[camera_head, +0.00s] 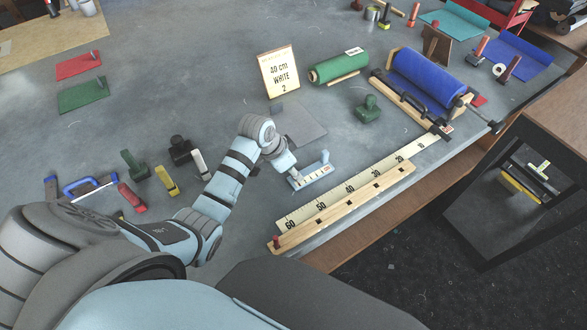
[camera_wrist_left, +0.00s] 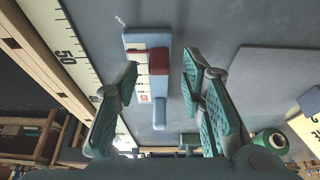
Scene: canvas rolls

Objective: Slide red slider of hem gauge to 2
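The hem gauge (camera_head: 318,176) is a light-blue bar with a white numbered scale, lying on the grey table behind the long ruler. In the left wrist view the gauge (camera_wrist_left: 134,43) runs up and down the picture, and its red slider (camera_wrist_left: 158,60) sits across the scale. My left gripper (camera_head: 290,171) is at the gauge in the head view and hides part of it, so I cannot make out the slider there. In the wrist view its fingers (camera_wrist_left: 160,65) are apart, one on each side of the gauge. My right gripper is not in view.
A long ruler (camera_head: 345,190) with a wooden strip (camera_head: 345,205) lies along the table's front edge. A card (camera_head: 278,73) reading "40 cm WRITE 2" stands behind. A grey sheet (camera_head: 303,125) lies beyond the gauge. Green (camera_head: 338,67) and blue (camera_head: 425,78) rolls lie further back.

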